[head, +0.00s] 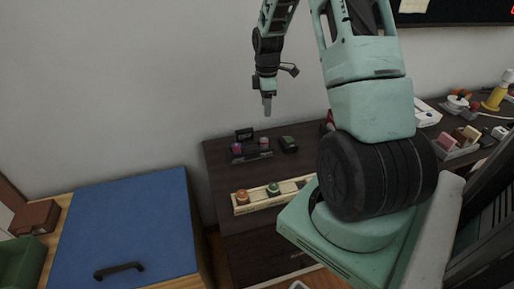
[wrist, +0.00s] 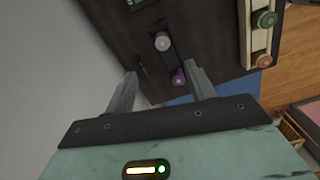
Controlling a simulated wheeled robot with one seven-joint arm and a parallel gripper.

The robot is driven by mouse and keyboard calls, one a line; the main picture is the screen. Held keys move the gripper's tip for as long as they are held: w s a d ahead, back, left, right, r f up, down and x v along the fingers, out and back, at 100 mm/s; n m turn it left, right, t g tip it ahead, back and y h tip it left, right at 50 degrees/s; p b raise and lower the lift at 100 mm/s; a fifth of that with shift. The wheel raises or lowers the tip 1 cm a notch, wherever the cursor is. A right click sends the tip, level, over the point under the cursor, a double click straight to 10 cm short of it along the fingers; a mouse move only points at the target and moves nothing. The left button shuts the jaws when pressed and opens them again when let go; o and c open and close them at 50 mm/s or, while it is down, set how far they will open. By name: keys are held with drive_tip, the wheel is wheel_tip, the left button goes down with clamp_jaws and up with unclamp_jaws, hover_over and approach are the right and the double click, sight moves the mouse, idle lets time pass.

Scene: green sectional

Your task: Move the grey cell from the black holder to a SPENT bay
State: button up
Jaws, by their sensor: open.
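The grey cell (wrist: 162,42) stands in the black holder (wrist: 169,59) on the dark cabinet, with a purple-topped cell (wrist: 178,76) beside it. In the head view the grey cell (head: 264,143) looks slightly pinkish, at the right end of the holder. My gripper (wrist: 163,82) is open and empty, its fingers spread either side of the holder's near end in the wrist view. In the head view my gripper (head: 267,106) hangs above the holder, apart from it. A pale wooden rack (head: 243,209) holds an orange cell (head: 242,196) and a green cell (head: 273,189); bay labels are unreadable.
A small black sign (head: 244,133) stands behind the holder, and a dark green object (head: 288,143) sits to its right. My arm hides the rack's right part. A blue-topped unit (head: 130,230) stands left, beyond a gap. The wall is close behind.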

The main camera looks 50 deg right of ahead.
drive_tip(key=p, duration=0.2)
hover_over(264, 139)
drive_tip(key=f, duration=0.9)
drive_tip(key=shift+d+f, duration=0.25)
drive_tip(key=shift+f, duration=0.05)
drive_tip(key=shift+s+a+f+p, duration=0.1)
drive_tip(key=shift+f+p, duration=0.1)
drive_tip(key=shift+f, duration=0.7)
drive_tip(key=shift+w+a+f+p, duration=0.1)
drive_tip(key=shift+f+p, duration=0.1)
drive_tip(key=shift+f, duration=0.65)
drive_tip(key=shift+s+a+f+p, duration=0.1)
drive_tip(key=shift+f+p, duration=0.1)
drive_tip(key=shift+f, duration=0.7)
drive_tip(key=c, duration=1.1)
